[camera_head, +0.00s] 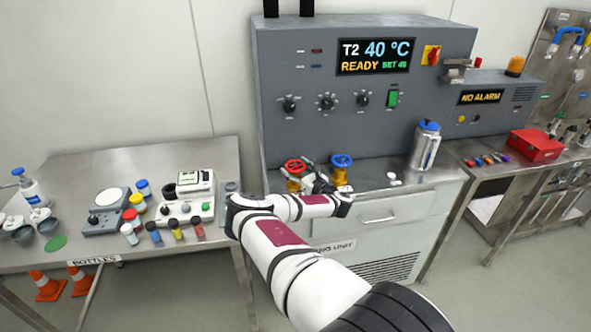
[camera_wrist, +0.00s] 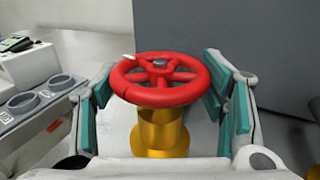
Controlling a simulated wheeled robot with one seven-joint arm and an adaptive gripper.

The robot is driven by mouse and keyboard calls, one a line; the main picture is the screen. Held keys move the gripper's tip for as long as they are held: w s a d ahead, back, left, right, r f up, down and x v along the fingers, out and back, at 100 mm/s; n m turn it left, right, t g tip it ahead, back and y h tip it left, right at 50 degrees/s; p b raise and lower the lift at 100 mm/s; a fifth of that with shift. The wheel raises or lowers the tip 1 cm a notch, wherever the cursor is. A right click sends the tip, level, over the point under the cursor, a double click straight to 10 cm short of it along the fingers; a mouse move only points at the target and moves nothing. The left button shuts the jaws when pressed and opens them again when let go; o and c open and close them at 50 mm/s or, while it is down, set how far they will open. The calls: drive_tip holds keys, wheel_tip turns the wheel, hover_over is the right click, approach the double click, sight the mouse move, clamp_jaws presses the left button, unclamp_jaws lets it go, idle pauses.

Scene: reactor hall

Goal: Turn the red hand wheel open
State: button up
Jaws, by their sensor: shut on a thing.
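The red hand wheel (camera_wrist: 160,81) sits upright on a brass valve body (camera_wrist: 160,130) in the wrist view, with its rim lying roughly level and a small white mark at its far left. My gripper (camera_wrist: 162,95) has its teal-padded fingers on the left and right sides of the wheel, shut on its rim. In the head view the red wheel (camera_head: 294,167) shows at the left of the unit's steel top, partly covered by my gripper (camera_head: 312,178). A blue hand wheel (camera_head: 342,161) on a brass body stands just right of it.
The grey control cabinet (camera_head: 362,85) rises behind the wheels; its display reads T2 40 °C, READY. A metal flask (camera_head: 425,146) with a blue lid stands to the right. A bench (camera_head: 75,190) with several bottles and devices is at the left. A red box (camera_head: 536,146) lies far right.

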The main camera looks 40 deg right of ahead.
drive_tip(key=shift+w+n+y, duration=0.1)
drive_tip(key=shift+n+y, duration=0.2)
drive_tip(key=shift+y, duration=0.2)
drive_tip(key=o, duration=1.1)
drive_tip(key=shift+o, duration=0.2)
drive_tip(key=s, duration=1.2)
drive_tip(key=shift+a, duration=0.45)
